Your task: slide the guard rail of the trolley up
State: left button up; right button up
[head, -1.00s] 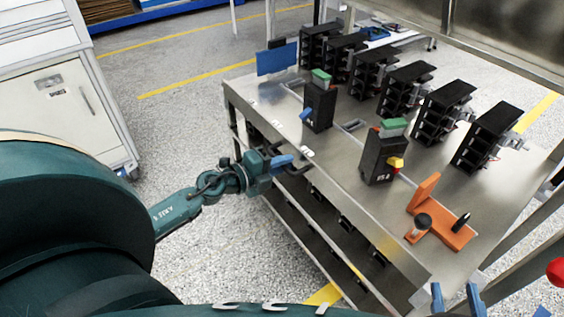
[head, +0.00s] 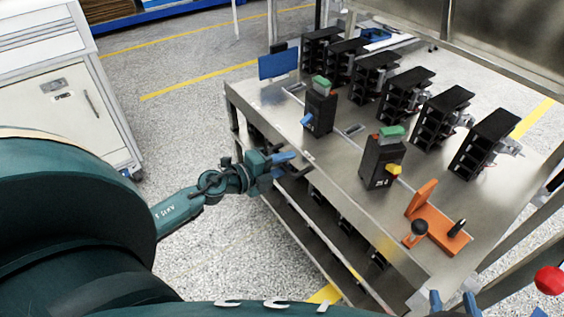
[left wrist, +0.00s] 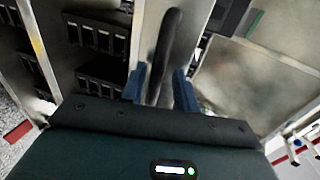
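The steel trolley (head: 330,165) stands right of centre in the head view. A dark bar (head: 298,174), which looks like its guard rail, is at the trolley's left side, partly hidden by my gripper. In the left wrist view the bar (left wrist: 167,45) runs lengthwise up the picture between the blue fingers. My left gripper (head: 285,163) is at this bar, and it also shows in the left wrist view (left wrist: 160,88). Its fingers are apart, one on each side of the bar; firm contact is not visible. My right gripper (head: 454,302) shows only fingertips at the bottom edge, apart and empty.
On the trolley top stand several black breaker units (head: 375,78), two dark boxes with green tops (head: 380,163), an orange fixture (head: 435,222) and a blue panel (head: 278,64). A white cabinet (head: 62,110) stands at left. Floor between cabinet and trolley is clear.

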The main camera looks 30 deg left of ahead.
pick_arm(q)
jog(key=shift+s, duration=0.1)
jog(key=v, duration=1.3)
jog(key=shift+a+p, duration=0.15)
jog(key=shift+p, duration=0.2)
dwell(0.3)
